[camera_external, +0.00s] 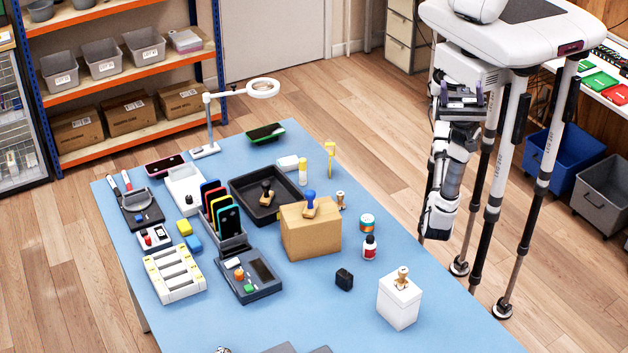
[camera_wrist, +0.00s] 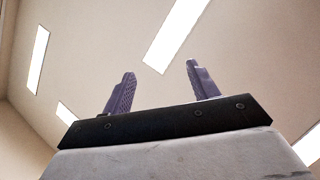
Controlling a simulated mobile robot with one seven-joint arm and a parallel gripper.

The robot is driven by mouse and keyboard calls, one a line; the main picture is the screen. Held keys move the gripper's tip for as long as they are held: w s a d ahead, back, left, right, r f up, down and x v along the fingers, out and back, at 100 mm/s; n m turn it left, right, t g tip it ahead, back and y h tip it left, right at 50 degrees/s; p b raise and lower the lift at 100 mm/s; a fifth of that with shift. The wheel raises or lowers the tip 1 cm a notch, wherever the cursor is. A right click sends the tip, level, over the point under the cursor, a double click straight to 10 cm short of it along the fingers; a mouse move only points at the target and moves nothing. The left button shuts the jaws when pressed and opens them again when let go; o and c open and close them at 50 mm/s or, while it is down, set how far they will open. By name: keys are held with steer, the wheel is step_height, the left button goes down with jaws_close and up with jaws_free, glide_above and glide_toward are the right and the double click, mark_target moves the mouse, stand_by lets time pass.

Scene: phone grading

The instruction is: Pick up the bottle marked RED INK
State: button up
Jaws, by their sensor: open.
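A small white bottle with a black cap and a red label (camera_external: 369,249) stands upright on the blue table (camera_external: 345,322), near its right edge. It is the only bottle I make out that fits RED INK, but its lettering is too small to read. My gripper (camera_external: 462,96) is off the table to the right, beside my folded arm, well apart from the bottle. In the wrist view my gripper (camera_wrist: 160,88) shows two purple fingers spread apart with nothing between them. That view holds only ceiling and wall, so the fingers point upward.
Floor lies between my arm and the table.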

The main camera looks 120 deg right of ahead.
steer(key=w+d+f+m+g+h+b, duration=0.1)
steer(key=w+d+f+m+g+h, duration=0.2)
steer(key=w+d+m+h, duration=0.6)
steer(key=w+d+f+m+g+h+b, duration=0.2)
steer(key=w+d+f+m+h, duration=0.2)
steer(key=w+d+m+h, duration=0.55)
steer(key=w+d+f+m+g+h+b, duration=0.1)
steer(key=w+d+f+m+g+b, duration=0.15)
steer(key=f+m+g, duration=0.75)
steer(key=g+y+b, duration=0.2)
steer(key=g+y, duration=0.3)
steer(key=g, duration=0.6)
glide_above(370, 237)
step_height(370, 237, down, 22)
steer(key=f, duration=0.7)
steer(key=shift+w+d+f, duration=0.15)
steer(key=shift+w+f, duration=0.1)
steer(key=shift+f, duration=0.05)
steer(key=f, duration=0.4)
steer(key=f+p, duration=0.1)
steer(key=f, duration=0.1)
steer(key=shift+s+f, duration=0.2)
steer(key=shift+s, duration=0.1)
steer(key=c, duration=1.1)
steer(key=shift+o, duration=0.2)
